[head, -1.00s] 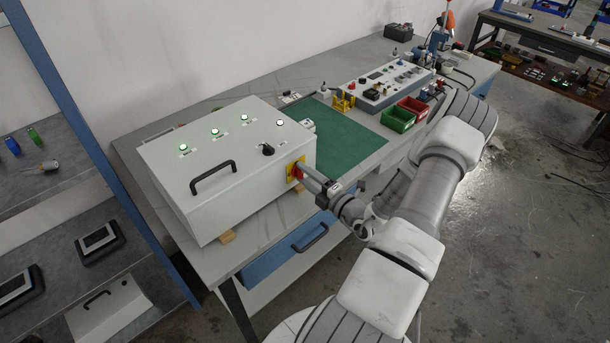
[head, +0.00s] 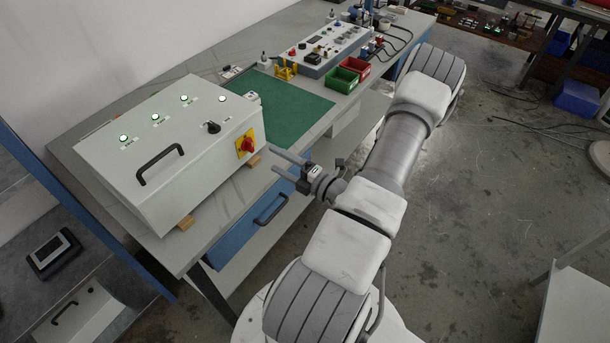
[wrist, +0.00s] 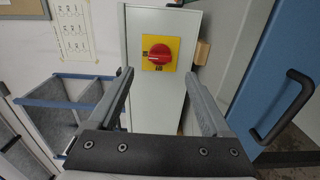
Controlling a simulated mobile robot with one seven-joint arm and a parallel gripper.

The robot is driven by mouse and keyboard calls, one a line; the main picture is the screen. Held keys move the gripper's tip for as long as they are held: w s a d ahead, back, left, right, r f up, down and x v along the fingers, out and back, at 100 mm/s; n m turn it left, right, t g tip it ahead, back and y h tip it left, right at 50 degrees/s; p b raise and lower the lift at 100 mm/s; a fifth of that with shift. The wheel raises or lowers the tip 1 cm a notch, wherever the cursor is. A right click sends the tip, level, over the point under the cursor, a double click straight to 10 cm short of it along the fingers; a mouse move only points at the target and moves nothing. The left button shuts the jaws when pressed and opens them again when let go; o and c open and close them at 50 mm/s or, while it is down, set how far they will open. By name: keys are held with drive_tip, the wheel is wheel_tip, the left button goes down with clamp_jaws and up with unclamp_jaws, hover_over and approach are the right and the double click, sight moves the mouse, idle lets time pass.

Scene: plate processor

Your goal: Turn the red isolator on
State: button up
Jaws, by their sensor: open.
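The red isolator (head: 247,144) is a red rotary knob on a yellow square plate, on the right end face of the light grey control box (head: 153,188). It also shows in the wrist view (wrist: 159,54), ahead of and between my fingers. My gripper (head: 277,161) is open and empty, to the right of the isolator and apart from it, with its fingers pointing at the box. In the wrist view my gripper (wrist: 157,85) has its two fingers spread wide, with nothing between them touching.
The box stands on wooden blocks (head: 186,222) on the grey workbench. Its top has a black handle (head: 160,165), a black selector knob (head: 213,127) and several lit lamps. A blue drawer (head: 240,235) lies below. Red (head: 357,67) and green bins (head: 342,80) stand beyond the green mat (head: 285,108).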

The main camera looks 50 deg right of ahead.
drive_tip(key=s, duration=0.9)
drive_tip(key=shift+d, duration=0.35)
